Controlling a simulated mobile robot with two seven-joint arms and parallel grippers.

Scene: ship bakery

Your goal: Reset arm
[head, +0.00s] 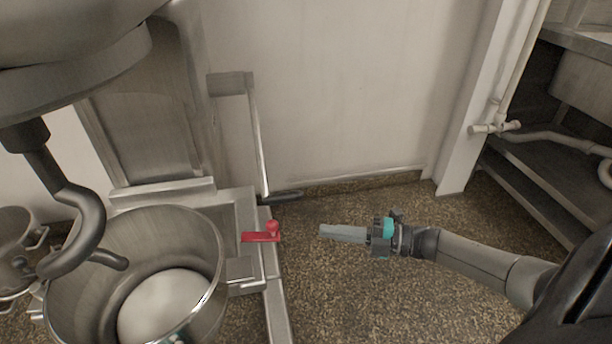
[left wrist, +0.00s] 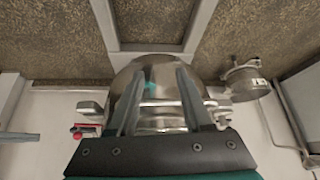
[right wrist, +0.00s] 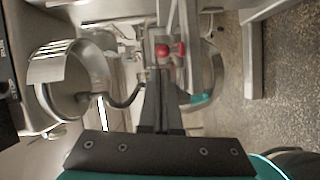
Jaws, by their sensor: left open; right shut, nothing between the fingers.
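My right gripper (head: 322,232) reaches in from the right in the head view. It is shut and empty, its fingertips just right of a red lever (head: 262,234) and apart from it. In the right wrist view the closed fingers (right wrist: 163,75) point towards the red lever (right wrist: 165,52). My left gripper shows in the left wrist view (left wrist: 159,75), its two fingers apart and nothing held. A steel mixer bowl (left wrist: 150,68) lies beyond and between these fingers. In the head view the left gripper is mostly hidden; a small teal patch shows at the bowl's lower edge.
The mixer bowl (head: 212,250) holds pale contents, with a dough hook (head: 80,210) hanging over it. A long lever handle (head: 257,140) stands behind the red lever. Steel shelving (head: 530,175) is at right. The speckled floor (head: 350,300) around my right arm is clear.

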